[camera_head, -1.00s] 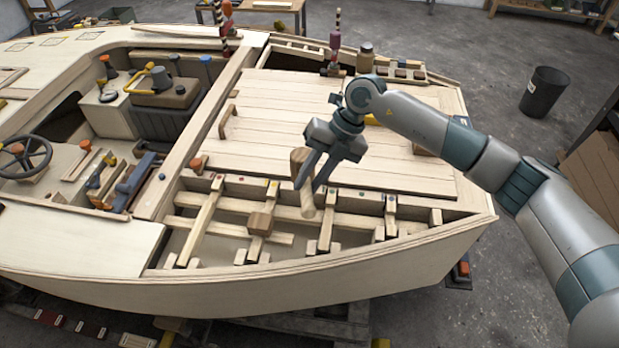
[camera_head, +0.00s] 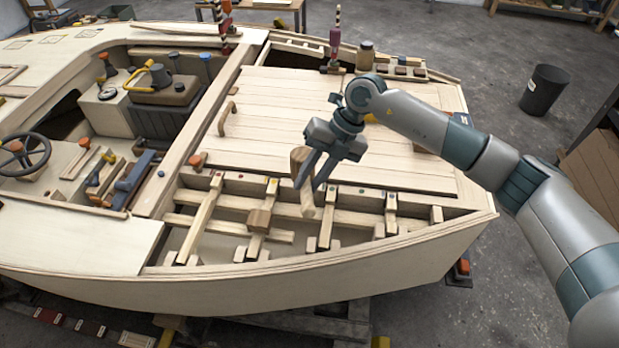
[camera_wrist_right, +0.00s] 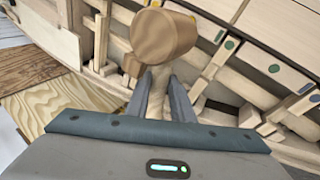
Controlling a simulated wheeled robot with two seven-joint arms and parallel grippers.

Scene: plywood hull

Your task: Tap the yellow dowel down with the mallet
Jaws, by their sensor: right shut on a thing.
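A wooden mallet is in my right gripper (camera_head: 312,184), which is shut on its pale handle (camera_head: 307,205). The mallet's brown head (camera_head: 299,158) sticks up above the fingers in the head view and shows large past the fingertips in the right wrist view (camera_wrist_right: 163,36). The mallet is over the open ribbed bay at the hull's near side. A yellow mark (camera_head: 272,183) shows at the top of a slat left of the mallet. A brown block (camera_head: 259,219) sits lower on that slat. I cannot clearly make out the yellow dowel itself. My left gripper is out of view.
The bay has several pale slats with coloured marks, and the hull's near edge (camera_head: 330,262) bounds it. The planked deck (camera_head: 290,115) behind is mostly clear.

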